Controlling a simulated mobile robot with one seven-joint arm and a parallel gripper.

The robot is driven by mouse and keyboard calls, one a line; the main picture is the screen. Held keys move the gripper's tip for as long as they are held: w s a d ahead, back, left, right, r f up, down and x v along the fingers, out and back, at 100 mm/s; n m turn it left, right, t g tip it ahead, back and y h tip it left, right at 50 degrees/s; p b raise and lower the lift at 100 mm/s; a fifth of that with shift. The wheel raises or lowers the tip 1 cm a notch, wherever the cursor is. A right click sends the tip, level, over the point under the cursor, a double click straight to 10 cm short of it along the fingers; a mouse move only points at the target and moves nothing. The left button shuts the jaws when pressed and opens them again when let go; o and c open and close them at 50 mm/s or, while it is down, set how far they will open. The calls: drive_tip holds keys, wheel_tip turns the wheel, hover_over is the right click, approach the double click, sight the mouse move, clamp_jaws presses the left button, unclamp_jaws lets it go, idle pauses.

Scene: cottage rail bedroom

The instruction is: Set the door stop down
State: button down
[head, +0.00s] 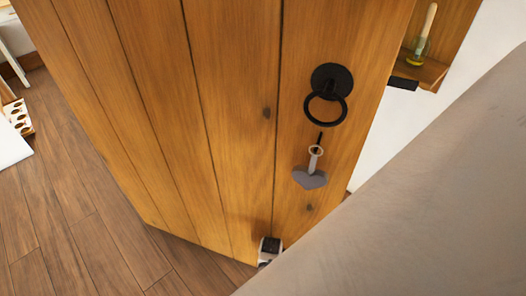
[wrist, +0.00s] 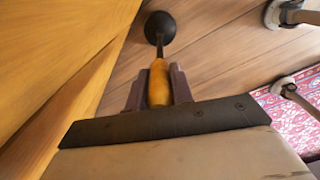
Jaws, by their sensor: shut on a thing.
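In the wrist view my gripper (wrist: 158,84) is shut on the door stop (wrist: 159,72). I see its rounded yellow-brown wooden handle between the two dark fingers, a thin dark stem, and a round black end (wrist: 160,29) pointing away from me. The black end shows against the plank floor, close beside the wooden door on the left. I cannot tell whether it touches the floor. In the head view the door stop cannot be made out; my arm covers the lower right.
The plank door (head: 235,130) fills the head view, with a black ring handle (head: 327,108) and a key with a grey heart tag (head: 310,178). A small wooden shelf (head: 425,72) is right. The wrist view shows a red patterned rug (wrist: 300,97) and grey round-ended legs (wrist: 284,86).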

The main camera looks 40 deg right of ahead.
drive_tip(key=shift+d+f, duration=0.15)
drive_tip(key=shift+d, duration=0.05)
idle(0.4)
drive_tip(key=c, duration=1.2)
unclamp_jaws()
drive_tip(key=shift+a, duration=0.1)
wheel_tip(320, 180, up, 12)
drive_tip(key=shift+r+p, duration=0.1)
drive_tip(key=shift+p, duration=0.65)
drive_tip(key=shift+s, duration=0.15)
